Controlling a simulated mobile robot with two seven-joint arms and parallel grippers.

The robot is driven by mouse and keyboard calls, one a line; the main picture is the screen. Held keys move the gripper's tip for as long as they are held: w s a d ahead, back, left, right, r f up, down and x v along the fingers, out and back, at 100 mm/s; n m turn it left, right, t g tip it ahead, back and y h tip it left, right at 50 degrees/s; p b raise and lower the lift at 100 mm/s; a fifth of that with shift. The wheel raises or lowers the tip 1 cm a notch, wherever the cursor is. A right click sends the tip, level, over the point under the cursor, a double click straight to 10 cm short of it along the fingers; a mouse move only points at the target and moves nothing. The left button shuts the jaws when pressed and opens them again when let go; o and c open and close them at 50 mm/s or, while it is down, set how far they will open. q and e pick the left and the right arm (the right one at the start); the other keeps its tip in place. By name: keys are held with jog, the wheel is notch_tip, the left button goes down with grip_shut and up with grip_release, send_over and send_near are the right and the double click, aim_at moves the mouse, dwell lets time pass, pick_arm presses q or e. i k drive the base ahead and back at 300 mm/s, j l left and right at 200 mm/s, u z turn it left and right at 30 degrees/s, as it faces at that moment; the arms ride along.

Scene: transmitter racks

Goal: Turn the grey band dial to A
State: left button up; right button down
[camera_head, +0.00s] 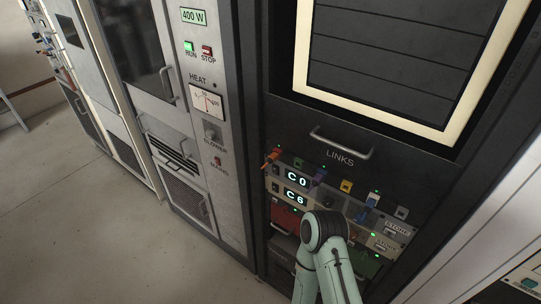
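The LINKS panel (345,198) shows in the lower right of the head view, with a row of small coloured controls along its top. At the right end of that row is a small grey control (401,212), which may be the grey band dial; its setting is too small to read. Two lit displays at the panel's left read "C 0" (296,179) and "C 6" (294,198). One pale green arm of mine with a dark joint rises from the bottom and covers the panel's lower middle. I cannot tell which arm it is. Neither gripper's fingers show.
A drawer handle (341,147) juts out above. Bare floor (80,215) lies at the left.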

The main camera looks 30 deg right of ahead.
aim_at(328, 202)
jog(key=z, duration=1.75)
